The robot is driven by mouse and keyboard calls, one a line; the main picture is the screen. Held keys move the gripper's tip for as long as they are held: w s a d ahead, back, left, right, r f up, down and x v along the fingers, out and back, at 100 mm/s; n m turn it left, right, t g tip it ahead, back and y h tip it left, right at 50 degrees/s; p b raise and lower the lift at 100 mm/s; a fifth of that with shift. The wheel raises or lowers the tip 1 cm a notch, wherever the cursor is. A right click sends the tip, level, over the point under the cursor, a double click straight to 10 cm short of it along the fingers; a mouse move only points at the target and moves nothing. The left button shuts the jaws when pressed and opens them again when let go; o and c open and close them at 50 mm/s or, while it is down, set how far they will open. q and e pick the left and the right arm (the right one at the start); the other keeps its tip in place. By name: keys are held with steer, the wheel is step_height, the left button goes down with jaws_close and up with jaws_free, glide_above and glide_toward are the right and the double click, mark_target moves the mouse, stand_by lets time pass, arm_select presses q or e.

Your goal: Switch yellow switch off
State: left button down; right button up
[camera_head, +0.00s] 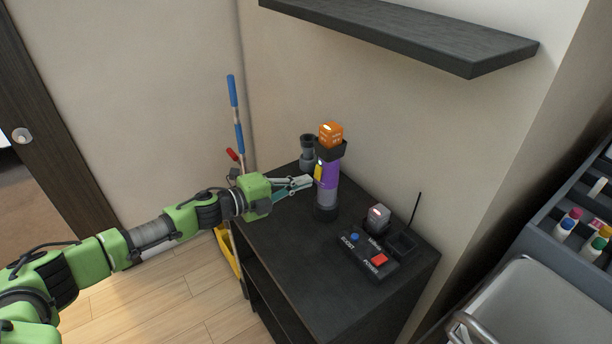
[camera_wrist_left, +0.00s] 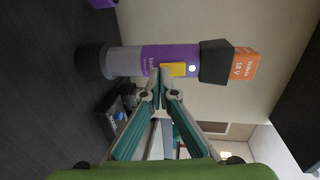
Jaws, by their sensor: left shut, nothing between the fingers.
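A purple and grey cylindrical device (camera_head: 330,175) stands upright on the black cabinet, with a black head and an orange battery block (camera_head: 331,134) on top. Its yellow switch (camera_head: 318,172) is on the side facing my left gripper. In the left wrist view the device (camera_wrist_left: 155,58) lies sideways, and the yellow switch (camera_wrist_left: 181,69) has a small lit white-blue dot beside it. My left gripper (camera_head: 309,181) is shut and empty, its tips (camera_wrist_left: 166,72) right at the switch. I cannot tell whether they touch it.
The black cabinet top (camera_head: 285,240) is clear in front. A grey cylindrical part (camera_head: 308,152) stands behind the device. A black box with blue and red buttons (camera_head: 369,260) sits at the right front. A dark shelf (camera_head: 400,30) hangs above.

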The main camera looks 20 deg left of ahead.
arm_select(q)
steer(key=shift+w+d+f, duration=0.15)
steer(key=shift+w+d, duration=0.25)
steer(key=shift+w, duration=0.15)
arm_select(e)
steer(key=shift+r, duration=0.25)
steer(key=shift+f, duration=0.1)
